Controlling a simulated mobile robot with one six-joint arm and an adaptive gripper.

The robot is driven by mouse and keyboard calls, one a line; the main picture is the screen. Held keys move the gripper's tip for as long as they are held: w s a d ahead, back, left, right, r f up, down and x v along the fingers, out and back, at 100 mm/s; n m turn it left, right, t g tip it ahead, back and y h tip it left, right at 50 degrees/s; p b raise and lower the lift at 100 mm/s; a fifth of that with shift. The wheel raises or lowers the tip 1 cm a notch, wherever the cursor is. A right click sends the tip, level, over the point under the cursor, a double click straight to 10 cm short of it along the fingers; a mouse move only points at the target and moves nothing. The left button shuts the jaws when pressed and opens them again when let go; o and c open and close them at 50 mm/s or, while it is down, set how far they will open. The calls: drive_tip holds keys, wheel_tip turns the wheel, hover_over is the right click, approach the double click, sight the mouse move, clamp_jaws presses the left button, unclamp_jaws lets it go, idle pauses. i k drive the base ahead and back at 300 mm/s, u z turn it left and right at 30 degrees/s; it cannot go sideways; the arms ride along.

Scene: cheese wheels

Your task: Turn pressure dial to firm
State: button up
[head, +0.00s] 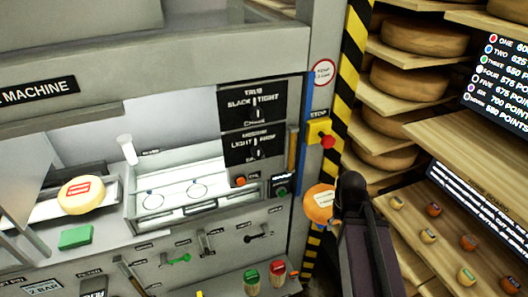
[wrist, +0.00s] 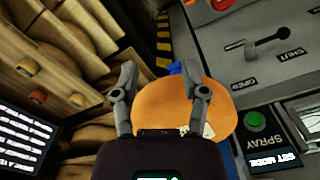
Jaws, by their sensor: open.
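The pressure dial (head: 255,143) is on the lower black panel in the head view, with labels that seem to read light at left, medium at top and firm at right. Its small pale pointer looks about upright, but it is too small to be sure. My gripper (head: 347,188) is to the right of and below this panel, apart from it. In the wrist view my gripper (wrist: 159,72) has its two fingers spread apart. An orange round cheese (wrist: 168,100) shows between and beyond the fingers; whether they touch it I cannot tell. The dial does not show in the wrist view.
A similar panel (head: 252,103) marked slack and tight is just above. A yellow stop box with a red button (head: 328,141) is right of the panels. Shelves of cheese wheels (head: 408,83) stand at right. A green spray button (wrist: 256,121) and a lever (wrist: 268,42) are close to the gripper.

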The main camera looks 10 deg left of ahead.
sight(256, 150)
drive_tip(key=z, duration=0.15)
drive_tip(key=k, duration=1.5)
drive_tip(key=u, duration=0.9)
drive_tip(key=i, duration=1)
drive_tip(key=u, duration=0.05)
